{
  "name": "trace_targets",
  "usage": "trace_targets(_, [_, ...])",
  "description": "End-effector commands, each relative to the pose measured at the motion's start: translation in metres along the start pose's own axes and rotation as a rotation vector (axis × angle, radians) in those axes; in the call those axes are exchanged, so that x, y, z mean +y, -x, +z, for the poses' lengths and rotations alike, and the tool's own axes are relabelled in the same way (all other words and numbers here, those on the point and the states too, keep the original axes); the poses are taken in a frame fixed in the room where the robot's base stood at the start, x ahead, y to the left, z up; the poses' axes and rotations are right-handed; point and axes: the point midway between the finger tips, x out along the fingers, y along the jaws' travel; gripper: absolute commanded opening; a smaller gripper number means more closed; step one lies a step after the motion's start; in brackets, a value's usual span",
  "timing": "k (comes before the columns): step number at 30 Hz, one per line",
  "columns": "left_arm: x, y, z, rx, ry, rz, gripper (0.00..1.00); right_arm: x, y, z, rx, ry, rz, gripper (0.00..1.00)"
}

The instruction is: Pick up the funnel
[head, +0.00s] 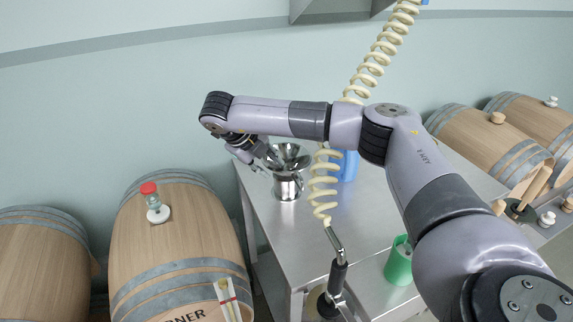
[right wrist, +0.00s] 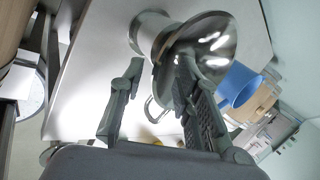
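The funnel (head: 291,156) is shiny steel with a wide flared mouth. In the head view it sits on top of a steel jug (head: 287,187) on the metal table. In the right wrist view the funnel (right wrist: 215,42) shows its wide mouth at upper centre, with the jug (right wrist: 146,34) beside it. My right gripper (head: 262,158) is at the left side of the funnel, its fingers spread. In the right wrist view my right gripper (right wrist: 160,66) is open; its right finger overlaps the funnel, and I cannot tell whether it touches. My left gripper is not in view.
A cream coiled hose (head: 374,65) hangs in front of the table (head: 262,205), right of the jug. A blue container (head: 348,166) stands behind it; a green cup (head: 398,264) is nearer. Wooden barrels (head: 172,235) stand left, and more (head: 490,140) at right.

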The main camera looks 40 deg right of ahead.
Motion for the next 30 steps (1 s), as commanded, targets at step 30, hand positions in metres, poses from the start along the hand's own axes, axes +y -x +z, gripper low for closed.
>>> trace_targets(30, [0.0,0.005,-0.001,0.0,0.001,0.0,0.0,0.0,-0.016,0.0,-0.001,-0.001,0.001,0.0])
